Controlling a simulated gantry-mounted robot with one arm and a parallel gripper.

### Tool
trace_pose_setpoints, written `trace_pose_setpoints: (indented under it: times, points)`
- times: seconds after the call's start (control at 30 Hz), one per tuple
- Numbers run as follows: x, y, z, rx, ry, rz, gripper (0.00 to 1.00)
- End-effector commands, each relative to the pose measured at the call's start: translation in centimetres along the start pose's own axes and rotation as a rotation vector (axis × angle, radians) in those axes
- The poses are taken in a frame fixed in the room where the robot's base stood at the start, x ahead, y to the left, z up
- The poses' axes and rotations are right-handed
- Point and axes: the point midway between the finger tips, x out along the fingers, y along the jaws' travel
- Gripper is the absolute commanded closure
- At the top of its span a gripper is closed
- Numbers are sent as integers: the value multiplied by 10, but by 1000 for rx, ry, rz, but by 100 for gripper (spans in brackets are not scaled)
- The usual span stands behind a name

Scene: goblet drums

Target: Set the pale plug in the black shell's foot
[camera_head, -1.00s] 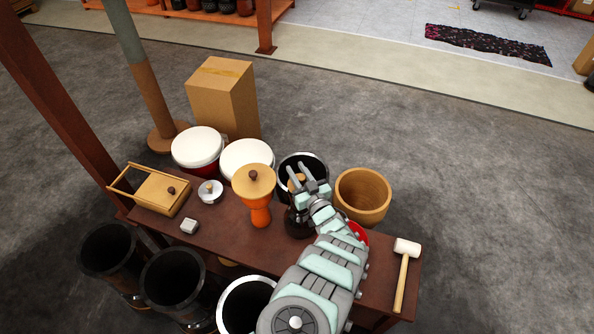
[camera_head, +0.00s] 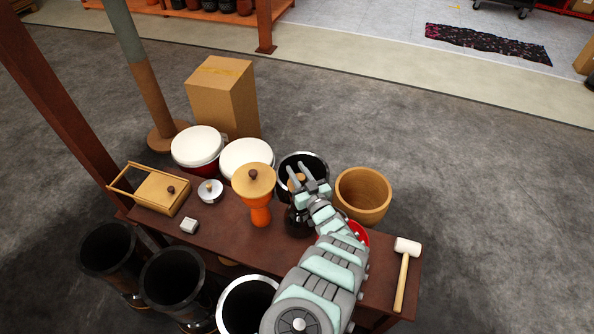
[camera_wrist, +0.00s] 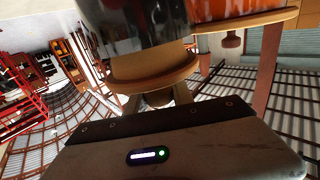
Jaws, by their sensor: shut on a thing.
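The pale plug (camera_head: 297,181) is tan and sits between my gripper's fingers. My gripper (camera_head: 308,184) is shut on it, above the black shell (camera_head: 298,222) on the table. In the wrist view, which looks upside down, the plug (camera_wrist: 152,72) shows a wide flange and a narrower part against the dark, glossy shell (camera_wrist: 130,22). The fingers hold its underside in that picture. The shell's foot is largely hidden by the plug and fingers. I cannot tell whether the plug is inside it or just over it.
An orange goblet drum (camera_head: 260,210) with a knobbed tan lid (camera_head: 254,180) stands close on the left. A white-headed mallet (camera_head: 405,262), a small grey block (camera_head: 189,226), a silver-coloured round piece (camera_head: 210,191) and a wooden box (camera_head: 163,194) lie on the table (camera_head: 225,232).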

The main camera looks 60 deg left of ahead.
Motion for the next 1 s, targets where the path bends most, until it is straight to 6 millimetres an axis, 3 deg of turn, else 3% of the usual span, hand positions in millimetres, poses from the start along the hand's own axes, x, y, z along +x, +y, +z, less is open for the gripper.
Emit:
trace_pose_setpoints:
  times: [0.37, 0.4, 0.47, 0.77, 1.0]
  points:
    - [0, 0, 8, 0, 1, 0, 100]
    - [0, 0, 7, 0, 0, 0, 69]
    - [0, 0, 7, 0, 0, 0, 64]
    - [-2, 0, 7, 0, 0, 0, 63]
    - [-19, 1, 5, 1, -1, 1, 63]
